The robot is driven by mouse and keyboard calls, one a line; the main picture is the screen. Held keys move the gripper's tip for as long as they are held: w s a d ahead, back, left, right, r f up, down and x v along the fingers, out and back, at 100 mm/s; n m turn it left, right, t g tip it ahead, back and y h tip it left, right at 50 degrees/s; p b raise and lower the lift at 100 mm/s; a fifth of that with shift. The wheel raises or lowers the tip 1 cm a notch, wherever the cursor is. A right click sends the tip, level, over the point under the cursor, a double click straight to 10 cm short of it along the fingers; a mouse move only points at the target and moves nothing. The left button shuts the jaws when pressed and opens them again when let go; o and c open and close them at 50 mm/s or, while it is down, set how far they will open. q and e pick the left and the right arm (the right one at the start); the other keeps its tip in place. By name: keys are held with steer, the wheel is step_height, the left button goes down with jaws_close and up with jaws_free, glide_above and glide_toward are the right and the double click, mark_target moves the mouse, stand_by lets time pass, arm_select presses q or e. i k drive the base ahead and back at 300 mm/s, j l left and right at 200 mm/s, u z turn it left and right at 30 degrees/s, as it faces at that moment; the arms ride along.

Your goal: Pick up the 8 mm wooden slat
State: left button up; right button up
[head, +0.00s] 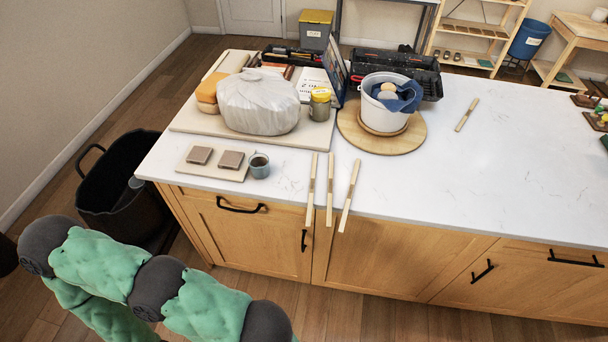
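Three pale wooden slats lie side by side at the counter's front edge in the head view: a left one (312,188), a middle one (330,188) and a right one (349,195). Their near ends stick out past the edge. The right one is angled. A similar slat (467,114) lies alone farther right on the countertop. Thickness markings are too small to read, so I cannot tell which is the 8 mm one. My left arm shows at the lower left, but its gripper is outside the frame. My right gripper is not in view.
Left of the slats stand a cup (259,165) and a board (198,172) with two brown blocks. Behind are a wrapped bundle (258,102), a jar (320,104) and a white bucket (384,115) on a round wooden board (415,137). The countertop (450,180) right of the slats is clear.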

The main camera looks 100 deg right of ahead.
mark_target(308, 223)
steer(key=i+z, duration=0.1)
steer(key=z, duration=1.9)
